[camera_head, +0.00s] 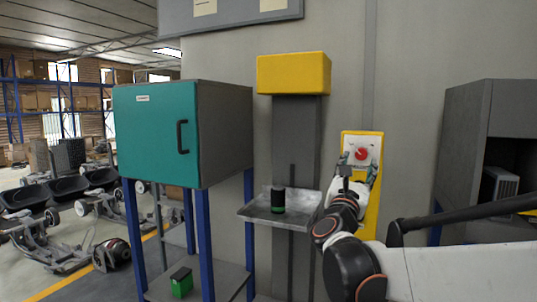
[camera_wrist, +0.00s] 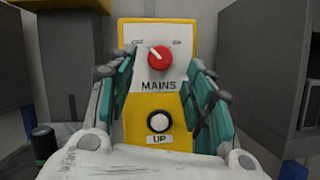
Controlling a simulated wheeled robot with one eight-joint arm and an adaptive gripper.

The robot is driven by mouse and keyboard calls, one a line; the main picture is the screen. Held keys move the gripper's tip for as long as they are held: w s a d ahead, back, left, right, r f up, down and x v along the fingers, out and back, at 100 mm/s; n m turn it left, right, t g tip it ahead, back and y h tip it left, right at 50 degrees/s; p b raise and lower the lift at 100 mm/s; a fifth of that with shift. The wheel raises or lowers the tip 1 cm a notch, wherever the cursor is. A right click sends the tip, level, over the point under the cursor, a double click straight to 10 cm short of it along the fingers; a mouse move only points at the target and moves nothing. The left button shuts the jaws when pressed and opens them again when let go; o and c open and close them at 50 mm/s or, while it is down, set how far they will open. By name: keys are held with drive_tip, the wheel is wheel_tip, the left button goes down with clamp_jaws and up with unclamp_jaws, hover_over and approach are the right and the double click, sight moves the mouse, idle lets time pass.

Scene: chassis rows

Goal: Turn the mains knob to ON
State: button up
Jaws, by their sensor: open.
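The red mains knob (camera_wrist: 159,58) sits on a white plate marked MAINS, high on a yellow panel (camera_wrist: 140,130). Its white pointer mark leans to the upper left. Small labels flank the knob, too small to read. In the head view the knob (camera_head: 361,154) shows just above my gripper (camera_head: 358,172). In the wrist view my gripper (camera_wrist: 163,64) is open, its teal finger pads apart to the left and right of the knob. I see no contact with the knob, and the remaining distance is hard to judge.
Below the knob is a white round button (camera_wrist: 158,122) marked UP. To the left, a grey tray (camera_head: 257,212) holds a dark cylinder (camera_head: 278,200) with a green band. A teal-doored cabinet (camera_head: 155,130) stands further left, and a grey cabinet (camera_head: 470,140) stands right.

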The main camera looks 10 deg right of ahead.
sight(361, 156)
drive_tip(key=shift+p+x, duration=0.3)
drive_tip(key=shift+x, duration=1.85)
drive_tip(key=c, duration=1.1)
